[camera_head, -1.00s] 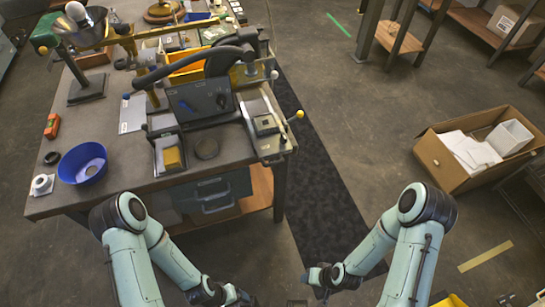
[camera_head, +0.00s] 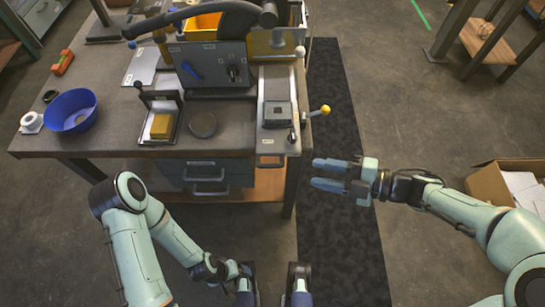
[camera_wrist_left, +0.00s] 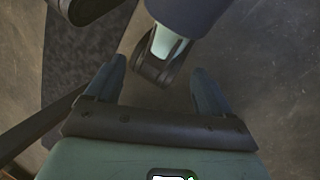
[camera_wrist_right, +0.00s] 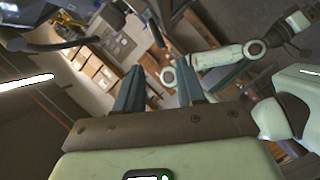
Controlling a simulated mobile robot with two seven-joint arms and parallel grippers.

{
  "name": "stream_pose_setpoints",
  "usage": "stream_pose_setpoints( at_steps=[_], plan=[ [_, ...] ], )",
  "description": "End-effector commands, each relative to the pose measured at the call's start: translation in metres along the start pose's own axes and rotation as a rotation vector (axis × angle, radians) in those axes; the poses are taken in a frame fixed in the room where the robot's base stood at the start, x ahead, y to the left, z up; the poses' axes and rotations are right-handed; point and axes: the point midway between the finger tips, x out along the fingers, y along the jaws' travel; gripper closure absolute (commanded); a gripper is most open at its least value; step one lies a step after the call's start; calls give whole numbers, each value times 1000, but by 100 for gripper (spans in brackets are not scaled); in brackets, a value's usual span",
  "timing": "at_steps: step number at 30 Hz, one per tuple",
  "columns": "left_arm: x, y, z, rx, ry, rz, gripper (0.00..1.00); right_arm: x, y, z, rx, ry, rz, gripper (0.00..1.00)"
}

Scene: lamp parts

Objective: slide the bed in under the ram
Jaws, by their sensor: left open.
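The bed appears to be the small grey square block (camera_head: 277,115) on a pale rail at the right end of the bench in the head view. The rail runs back beside the dark press housing (camera_head: 207,66). I cannot single out the ram. A lever with a yellow knob (camera_head: 325,110) sticks out right of the bed. My right gripper (camera_head: 313,174) is open and empty, in front of and to the right of the bench corner, fingers pointing left. My left gripper (camera_wrist_left: 158,68) is open and empty, low in front of the bench.
On the bench are a blue bowl (camera_head: 70,111), a white roll (camera_head: 31,122), an orange tool (camera_head: 63,62), a yellow block (camera_head: 161,125) in a tray and a round dark disc (camera_head: 203,125). A cardboard box (camera_head: 490,185) stands at right. The dark floor mat (camera_head: 335,240) is clear.

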Motion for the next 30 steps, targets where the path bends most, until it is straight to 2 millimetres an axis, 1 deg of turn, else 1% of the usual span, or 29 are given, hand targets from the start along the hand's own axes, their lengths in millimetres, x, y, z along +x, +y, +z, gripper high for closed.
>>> stream_pose_setpoints(
  at_steps=[2, 5, 15, 18, 21, 24, 30],
  plan=[
    [1, 0, 0, 0, 1, 0, 18, 6, 0, -1, -7, 5, -4, 61],
    [2, 0, -1, 0, 4, 1, 18, 20, -1, -1, -5, 7, -5, 61],
    [12, -2, -7, 1, 18, 4, 18, 91, -2, -1, -1, 7, -5, 61],
    [15, -2, -8, 2, 22, 5, 18, 108, -2, -1, -1, 4, -4, 61],
    [17, -3, -12, 1, 32, 5, 18, 121, -1, 0, -2, 3, -3, 61],
    [18, -3, -14, 1, 39, 5, 18, 128, -1, 0, -1, 2, -3, 61],
    [18, -3, -16, 0, 43, 5, 18, 133, 0, -1, 0, 1, -2, 61]
  ],
)
